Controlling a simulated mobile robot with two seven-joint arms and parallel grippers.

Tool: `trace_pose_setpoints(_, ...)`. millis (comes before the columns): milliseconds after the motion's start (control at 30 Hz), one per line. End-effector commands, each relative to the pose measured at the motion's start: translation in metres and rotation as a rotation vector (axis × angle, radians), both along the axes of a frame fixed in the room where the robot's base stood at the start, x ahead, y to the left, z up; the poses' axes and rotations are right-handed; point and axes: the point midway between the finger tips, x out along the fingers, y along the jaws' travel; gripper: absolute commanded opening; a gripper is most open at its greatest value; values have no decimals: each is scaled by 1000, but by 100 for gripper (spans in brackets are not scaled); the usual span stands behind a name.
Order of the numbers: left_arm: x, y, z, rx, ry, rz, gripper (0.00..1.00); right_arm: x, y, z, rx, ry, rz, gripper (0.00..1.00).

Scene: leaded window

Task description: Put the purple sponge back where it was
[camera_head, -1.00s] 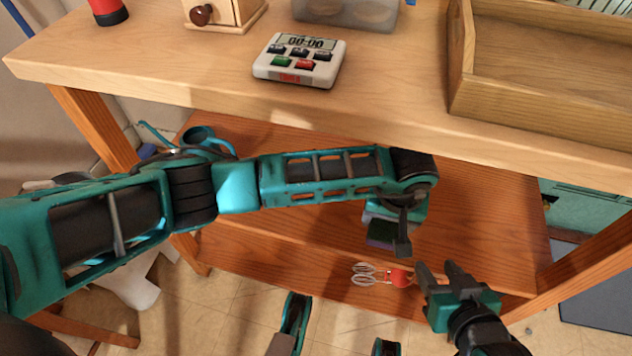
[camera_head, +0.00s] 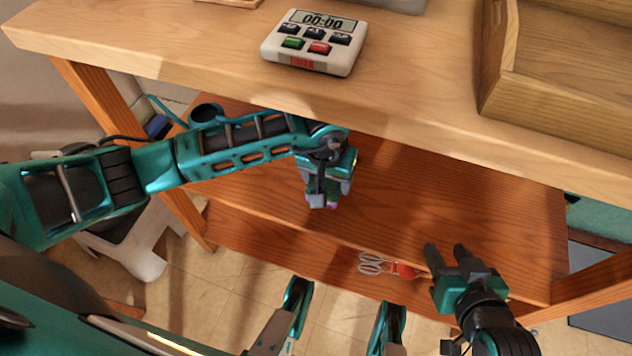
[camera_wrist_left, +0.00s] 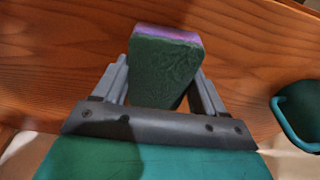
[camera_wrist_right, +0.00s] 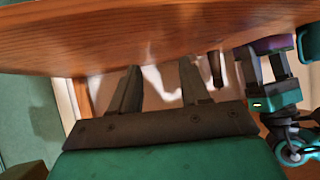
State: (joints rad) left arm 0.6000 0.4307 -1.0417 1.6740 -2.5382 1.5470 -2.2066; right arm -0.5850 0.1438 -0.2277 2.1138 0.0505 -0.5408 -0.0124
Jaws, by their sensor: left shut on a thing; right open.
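The sponge (camera_wrist_left: 166,70), green with a purple layer along its far edge, is held between the two fingers of my left gripper (camera_wrist_left: 160,85) in the left wrist view. In the head view my left gripper (camera_head: 322,198) hangs over the wooden shelf under the tabletop, and only a small bit of the sponge (camera_head: 334,200) shows. Whether the sponge touches the shelf cannot be told. My right gripper (camera_head: 446,254) is open and empty at the shelf's front right; its spread fingers (camera_wrist_right: 155,85) also show in the right wrist view.
The shelf (camera_head: 440,205) is bare to the right of my left gripper. The tabletop (camera_head: 420,95) overhangs it and carries a white timer (camera_head: 314,42) and a wooden tray (camera_head: 560,85). A red item with metal loops (camera_head: 403,270) lies lower, near the right gripper.

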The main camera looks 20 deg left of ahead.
Motion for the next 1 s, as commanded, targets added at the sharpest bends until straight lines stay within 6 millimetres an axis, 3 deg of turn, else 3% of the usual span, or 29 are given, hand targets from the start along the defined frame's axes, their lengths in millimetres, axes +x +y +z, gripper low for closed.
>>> trace_pose_setpoints(300, -1, 25, -7, -2, 4, 2, 47, 2, 0, -1, 1, -8, 0, 46)
trace_pose_setpoints(500, 0, 23, -36, -2, 2, 1, 47, 4, 2, -6, 4, -8, 4, 46)
trace_pose_setpoints(867, 1, 23, -40, -1, -1, -1, 47, 5, 5, -4, 11, -11, 7, 46)
trace_pose_setpoints(900, 1, 23, -39, -1, -1, 0, 73, 5, 6, -3, 12, -11, 8, 46)
trace_pose_setpoints(1000, 1, 23, -38, -1, 0, 0, 83, 5, 6, -3, 12, -11, 9, 46)
